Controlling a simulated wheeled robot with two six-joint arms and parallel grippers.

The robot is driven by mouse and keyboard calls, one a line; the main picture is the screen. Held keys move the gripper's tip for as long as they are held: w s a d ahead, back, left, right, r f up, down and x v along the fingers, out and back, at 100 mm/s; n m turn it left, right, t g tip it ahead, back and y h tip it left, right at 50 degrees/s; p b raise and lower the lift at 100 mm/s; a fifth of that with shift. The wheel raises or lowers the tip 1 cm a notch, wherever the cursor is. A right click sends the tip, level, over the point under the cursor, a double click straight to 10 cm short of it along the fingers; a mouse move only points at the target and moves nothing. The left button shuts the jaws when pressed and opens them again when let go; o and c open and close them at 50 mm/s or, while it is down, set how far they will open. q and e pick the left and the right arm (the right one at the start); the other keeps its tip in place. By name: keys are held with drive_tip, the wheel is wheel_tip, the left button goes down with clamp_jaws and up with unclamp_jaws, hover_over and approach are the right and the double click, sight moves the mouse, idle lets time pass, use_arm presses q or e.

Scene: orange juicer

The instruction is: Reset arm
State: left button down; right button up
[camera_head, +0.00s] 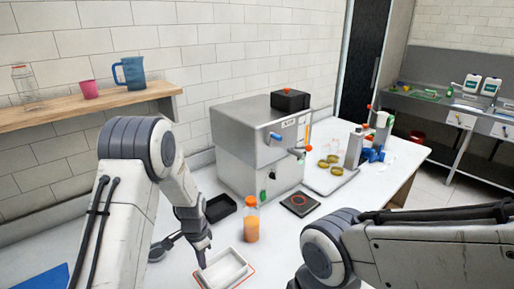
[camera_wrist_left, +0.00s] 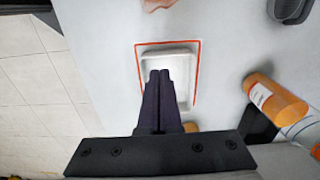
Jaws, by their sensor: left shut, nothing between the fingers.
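My left gripper (camera_head: 204,260) is shut and empty, pointing down over the white tray (camera_head: 232,272). In the left wrist view its closed dark fingers (camera_wrist_left: 160,80) cover part of the tray, whose rim (camera_wrist_left: 142,60) sits inside a red outline on the table. I cannot tell whether the fingertips touch the tray. My right arm (camera_head: 400,250) crosses the lower right of the head view, and its gripper is outside the picture.
An orange bottle (camera_head: 251,222) stands close to the right of my left gripper. A black container (camera_head: 219,207) lies behind it. The large grey juicer (camera_head: 258,150) stands further back. A dark pad (camera_head: 300,204) lies right of the bottle. A wooden shelf (camera_head: 60,113) is on the left wall.

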use_arm(q)
drive_tip(key=s+d+r, duration=1)
drive_tip(key=d+r, duration=0.3)
drive_tip(key=s+d+r, duration=0.1)
drive_tip(key=s+r, duration=0.2)
drive_tip(key=s, duration=0.5)
drive_tip(key=s+d+r+n+h+b, duration=0.1)
drive_tip(key=s+r, duration=0.2)
drive_tip(key=s, duration=0.6)
drive_tip(key=shift+s+d, duration=0.15)
drive_tip(key=shift+d, duration=0.25)
